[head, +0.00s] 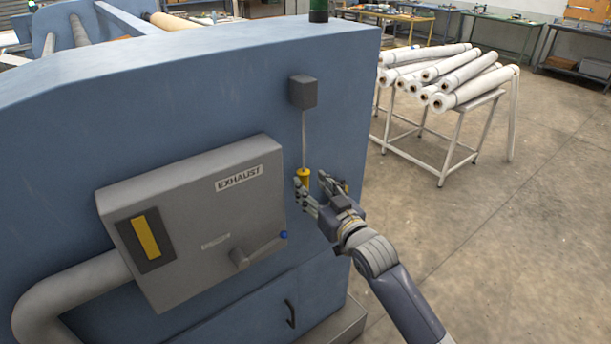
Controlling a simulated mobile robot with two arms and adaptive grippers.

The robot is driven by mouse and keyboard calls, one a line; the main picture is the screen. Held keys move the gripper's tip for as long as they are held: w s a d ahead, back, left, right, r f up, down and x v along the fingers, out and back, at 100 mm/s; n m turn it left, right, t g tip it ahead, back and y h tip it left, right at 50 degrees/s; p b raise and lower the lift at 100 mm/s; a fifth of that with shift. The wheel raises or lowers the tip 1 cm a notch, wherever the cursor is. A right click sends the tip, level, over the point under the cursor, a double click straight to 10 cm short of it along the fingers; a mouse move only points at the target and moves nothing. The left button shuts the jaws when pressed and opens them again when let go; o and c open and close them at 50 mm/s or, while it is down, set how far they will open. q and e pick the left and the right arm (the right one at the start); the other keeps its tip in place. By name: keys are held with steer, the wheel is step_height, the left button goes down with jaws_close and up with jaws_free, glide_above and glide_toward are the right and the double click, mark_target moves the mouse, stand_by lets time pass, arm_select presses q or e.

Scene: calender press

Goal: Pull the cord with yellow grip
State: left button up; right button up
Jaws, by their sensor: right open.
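A thin light cord (304,140) hangs straight down from a small dark grey box (303,91) on the blue machine's side. At its lower end is a yellow grip (303,177). My right gripper (312,184) is at the yellow grip, with its fingers apart. One finger is in front of or just below the grip's lower part, and the other is to its right. The grip's lower end is partly hidden by the fingers. I cannot tell whether they touch it. My left gripper is not in view.
A grey box labelled EXHAUST (195,220) sticks out left of the cord, with a blue-tipped lever (258,252) and a thick pipe (75,290). A white rack (447,140) of rolls stands behind at right. The floor (520,240) at right is clear.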

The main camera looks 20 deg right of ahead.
mark_target(306, 180)
steer(key=shift+w+a+p, duration=0.25)
steer(key=shift+w, duration=0.95)
steer(key=shift+w+a+p, duration=0.2)
steer(key=shift+w+a, duration=0.05)
steer(key=shift+w, duration=0.95)
steer(key=shift+c, duration=0.6)
steer(key=c, duration=0.9)
